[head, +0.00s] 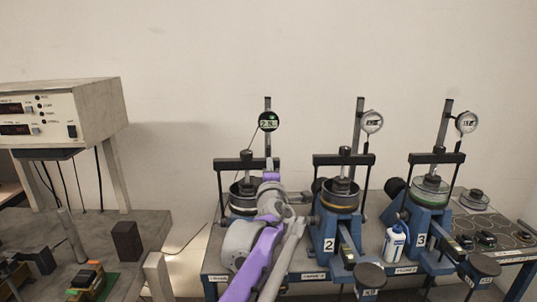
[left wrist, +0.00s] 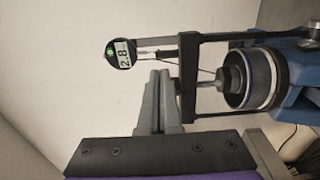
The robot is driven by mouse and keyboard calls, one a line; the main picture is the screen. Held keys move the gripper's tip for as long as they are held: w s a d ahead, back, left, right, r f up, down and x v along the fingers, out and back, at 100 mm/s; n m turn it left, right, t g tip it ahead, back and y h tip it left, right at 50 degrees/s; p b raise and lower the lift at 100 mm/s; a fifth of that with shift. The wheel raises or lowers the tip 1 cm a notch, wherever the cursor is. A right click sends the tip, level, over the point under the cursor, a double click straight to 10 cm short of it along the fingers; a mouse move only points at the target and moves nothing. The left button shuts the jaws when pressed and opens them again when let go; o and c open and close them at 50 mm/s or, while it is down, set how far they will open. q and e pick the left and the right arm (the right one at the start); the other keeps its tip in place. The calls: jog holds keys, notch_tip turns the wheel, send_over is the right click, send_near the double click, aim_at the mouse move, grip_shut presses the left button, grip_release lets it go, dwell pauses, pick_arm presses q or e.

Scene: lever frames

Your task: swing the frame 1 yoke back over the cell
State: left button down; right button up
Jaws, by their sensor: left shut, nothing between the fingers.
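The frame 1 yoke (head: 232,164) is a black crossbar with side rods. In the head view it stands level above the frame 1 cell (head: 240,201), a dark round pot partly hidden by my arm. In the left wrist view, turned sideways, the yoke (left wrist: 188,80) spans the cell (left wrist: 250,78), and a central stem reaches from the bar to the cell top. My left gripper (head: 268,166) is shut and empty in front of frame 1. Its fingertips (left wrist: 160,76) appear close beside the yoke bar; contact cannot be told. My right gripper is out of view.
A dial gauge (head: 268,121) stands above frame 1. Frame 2 (head: 329,243) and frame 3 (head: 421,239) stand to the right, with a white bottle (head: 395,243) between them. A meter box (head: 60,115) is at the left. The wall behind is bare.

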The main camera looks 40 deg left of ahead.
aim_at(268, 148)
pick_arm(q)
jog(key=p+x, duration=0.1)
jog(key=x, duration=0.5)
jog(key=shift+w+a, duration=0.25)
jog(key=shift+a, duration=0.05)
jog(key=shift+r, duration=0.1)
jog(key=x, duration=0.1)
jog(key=p+x, duration=0.1)
jog(key=x, duration=0.1)
jog(key=shift+w+a+r, duration=0.2)
jog(key=shift+r, duration=0.05)
jog(key=shift+s+r, duration=0.1)
jog(key=shift+d, duration=0.1)
